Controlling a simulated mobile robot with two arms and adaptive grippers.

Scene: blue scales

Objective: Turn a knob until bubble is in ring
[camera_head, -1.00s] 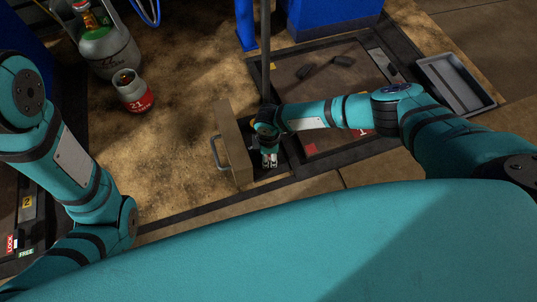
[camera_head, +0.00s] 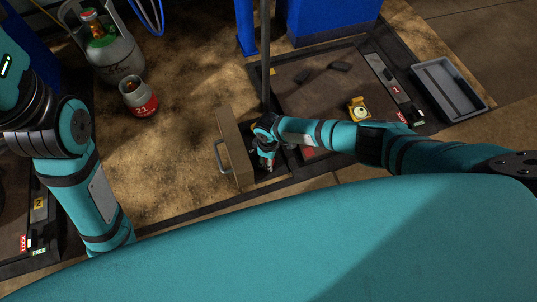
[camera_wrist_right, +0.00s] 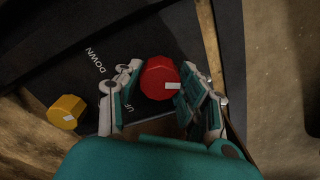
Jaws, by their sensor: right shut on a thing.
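A red knob (camera_wrist_right: 158,80) sits on a dark panel lettered DOWN and UP in the right wrist view. The fingers of my right gripper (camera_wrist_right: 160,73) are on either side of it, shut on it. In the head view my right gripper (camera_head: 266,162) is low beside a tan drawer-like front, and the knob is hidden there. A yellow knob (camera_wrist_right: 66,111) lies to the left in the wrist view. A small yellow level with a pale round vial (camera_head: 360,110) sits on the scale plate; its bubble is too small to tell. My left gripper is out of view.
The tan front (camera_head: 234,148) with its metal handle stands just left of my right gripper. A grey tray (camera_head: 449,90) lies at the right. Gas cylinders (camera_head: 138,98) stand at the upper left. The scale plate (camera_head: 310,88) carries small dark items.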

